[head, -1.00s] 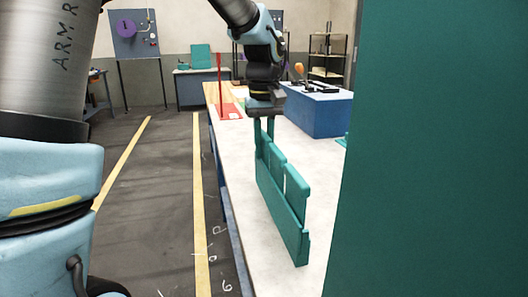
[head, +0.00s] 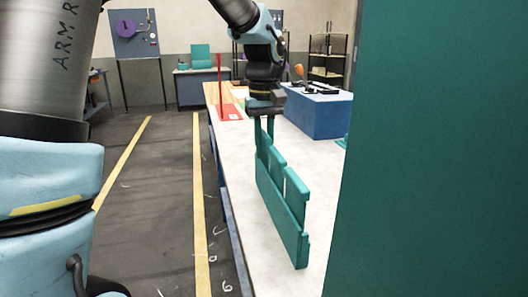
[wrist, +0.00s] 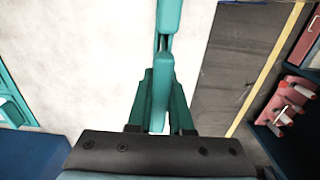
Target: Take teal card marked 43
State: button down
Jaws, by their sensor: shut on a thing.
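A long narrow teal holder (head: 283,222) stands on the pale bench top, with several teal cards upright in it. My gripper (head: 264,133) points down over its far end. It is shut on the farthest teal card (head: 264,153), which still appears to stand in line with the others in the holder. In the wrist view the teal fingers of my gripper (wrist: 163,108) lie on both sides of this card (wrist: 160,100). The nearer cards (head: 296,194) stand apart from the fingers. No number can be read on any card, so I cannot tell which is 43.
The pale bench (head: 245,190) has free room around the holder. A blue box (head: 318,115) with dark items stands farther back, beside a red tray (head: 230,112) with a thin red post. A large teal panel (head: 440,150) blocks the right side.

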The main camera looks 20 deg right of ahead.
jog(key=shift+r, duration=0.3)
notch_tip(320, 180, up, 6)
jog(key=p, duration=0.6)
jog(key=shift+r, duration=0.25)
jog(key=shift+f, duration=0.1)
